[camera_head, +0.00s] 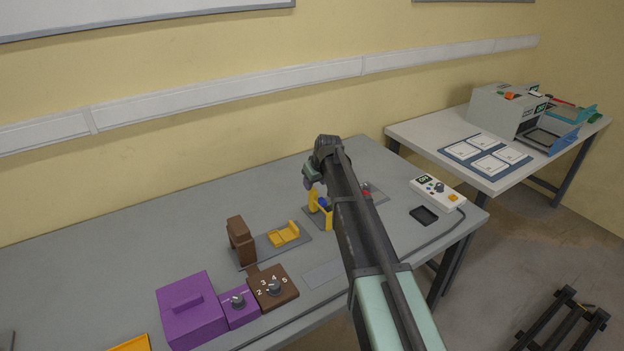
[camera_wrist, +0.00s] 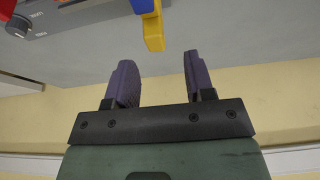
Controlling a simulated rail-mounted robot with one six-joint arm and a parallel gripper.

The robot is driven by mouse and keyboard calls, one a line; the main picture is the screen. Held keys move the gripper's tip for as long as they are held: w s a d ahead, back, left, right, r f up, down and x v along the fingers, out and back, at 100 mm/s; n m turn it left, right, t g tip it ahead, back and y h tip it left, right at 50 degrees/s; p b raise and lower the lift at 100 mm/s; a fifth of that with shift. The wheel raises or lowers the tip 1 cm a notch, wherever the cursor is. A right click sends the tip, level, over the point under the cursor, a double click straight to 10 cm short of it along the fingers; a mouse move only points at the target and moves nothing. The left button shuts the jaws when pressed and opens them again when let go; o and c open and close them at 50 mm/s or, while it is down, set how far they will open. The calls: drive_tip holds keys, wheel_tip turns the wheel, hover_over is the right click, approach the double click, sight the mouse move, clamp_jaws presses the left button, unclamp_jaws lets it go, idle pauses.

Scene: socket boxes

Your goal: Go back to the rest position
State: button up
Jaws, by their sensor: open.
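My gripper (camera_head: 310,180) is in the head view at the end of my arm, raised above the grey table (camera_head: 100,248) near its back part. In the wrist view my gripper (camera_wrist: 157,72) shows two purple fingers spread apart with nothing between them. A yellow part (camera_wrist: 153,32) with a blue piece (camera_wrist: 142,5) is beyond the fingertips and apart from them. In the head view the yellow part (camera_head: 312,200) stands beside and below the gripper. My arm hides some of the fixture behind it.
A brown block (camera_head: 241,240) and yellow cradle (camera_head: 284,234) stand to the left. A purple box (camera_head: 190,312) and a brown dial box (camera_head: 272,286) are nearer. A white control box (camera_head: 437,193) and black tray (camera_head: 424,216) lie right. A second table (camera_head: 420,133) holds grey equipment (camera_head: 505,110).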

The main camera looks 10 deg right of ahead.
drive_tip(key=p+v, duration=0.1)
drive_tip(key=v, duration=0.2)
drive_tip(key=shift+r, duration=0.1)
drive_tip(key=shift+s, duration=0.1)
drive_tip(key=s+a+m+g, duration=0.1)
drive_tip(key=s+a+g, duration=0.1)
drive_tip(key=s, duration=1.5)
drive_tip(key=s+a+f+m+g+h, duration=0.1)
drive_tip(key=s+a, duration=0.3)
drive_tip(key=s, duration=1.4)
drive_tip(key=shift+m+g, duration=0.7)
drive_tip(key=shift+a+f, duration=0.15)
drive_tip(key=shift+a, duration=0.05)
drive_tip(key=shift+c, duration=0.3)
